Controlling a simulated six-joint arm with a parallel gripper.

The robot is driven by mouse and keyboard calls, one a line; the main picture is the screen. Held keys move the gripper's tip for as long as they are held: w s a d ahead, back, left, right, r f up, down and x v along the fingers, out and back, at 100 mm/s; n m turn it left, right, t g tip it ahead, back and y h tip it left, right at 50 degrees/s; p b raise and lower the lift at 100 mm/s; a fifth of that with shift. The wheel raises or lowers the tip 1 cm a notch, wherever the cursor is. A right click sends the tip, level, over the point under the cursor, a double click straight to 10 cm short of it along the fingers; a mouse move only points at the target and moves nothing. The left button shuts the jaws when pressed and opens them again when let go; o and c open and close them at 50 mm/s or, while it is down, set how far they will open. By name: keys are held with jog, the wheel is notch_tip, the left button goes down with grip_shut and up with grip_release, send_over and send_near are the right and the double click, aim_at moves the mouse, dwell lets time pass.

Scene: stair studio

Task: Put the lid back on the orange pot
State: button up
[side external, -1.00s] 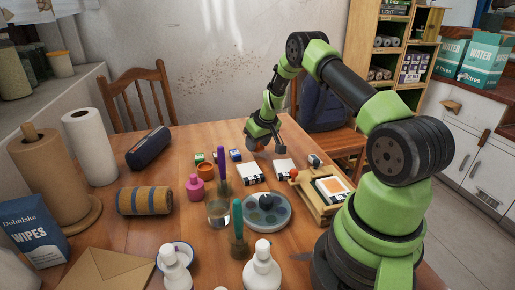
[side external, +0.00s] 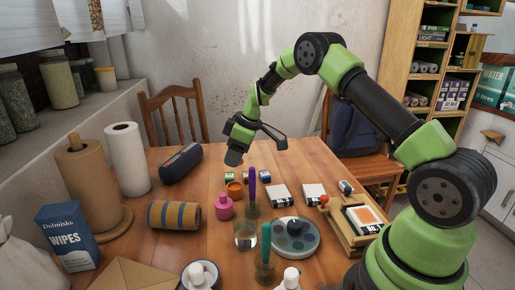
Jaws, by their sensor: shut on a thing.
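The small orange pot (side external: 234,190) stands on the table behind the pink bottle, its top open. My gripper (side external: 234,158) is above and slightly behind the pot, pointing down, apart from it. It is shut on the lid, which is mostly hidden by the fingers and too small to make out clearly.
Small paint pots (side external: 264,175) stand just behind and right of the orange pot. A pink bottle (side external: 224,207), a purple-handled tool (side external: 252,185) and a glass of water (side external: 245,235) are close in front. A round palette (side external: 310,240) lies to the right. A dark case (side external: 181,162) lies left.

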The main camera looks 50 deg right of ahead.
jog(key=shift+a+f, duration=0.15)
jog(key=shift+a, duration=0.15)
jog(key=shift+f, duration=3.05)
jog(key=shift+f, duration=0.15)
jog(key=o, duration=1.4)
jog(key=shift+r, duration=3.55)
